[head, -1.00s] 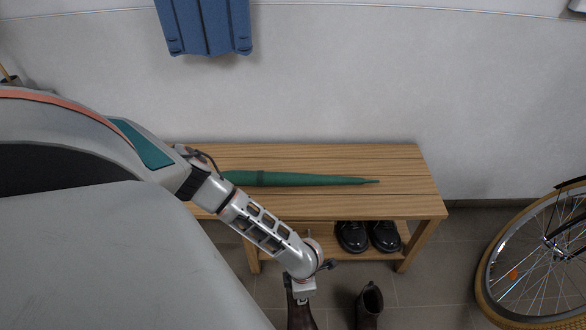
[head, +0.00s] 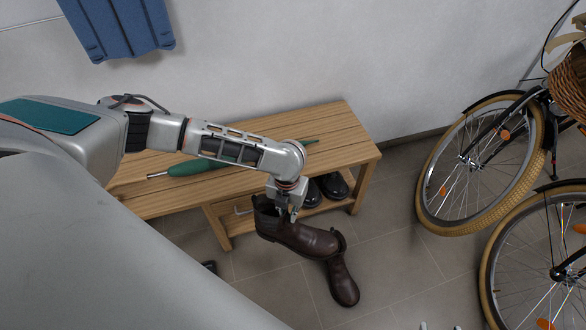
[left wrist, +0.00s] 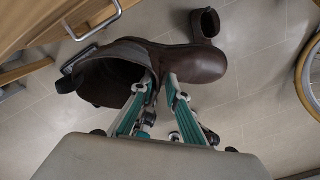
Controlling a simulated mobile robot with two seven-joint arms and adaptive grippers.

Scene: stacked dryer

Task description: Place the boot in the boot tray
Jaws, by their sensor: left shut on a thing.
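My left gripper (head: 288,215) is shut on the shaft of a dark brown boot (head: 300,238), near its top opening. The boot hangs above the floor in front of the bench, its toe to the right. The left wrist view shows the fingers (left wrist: 165,90) pinching the boot's shaft (left wrist: 125,62) beside its open top. I cannot make out a boot tray. My right gripper is not seen.
A wooden bench (head: 340,140) bears a green umbrella (head: 195,167); black shoes (head: 328,189) sit on its lower shelf. Bicycles (head: 470,165) stand at the right. A small dark thing (head: 209,267) lies on the floor, partly hidden. The tiled floor (head: 390,260) is clear between boots and bicycles.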

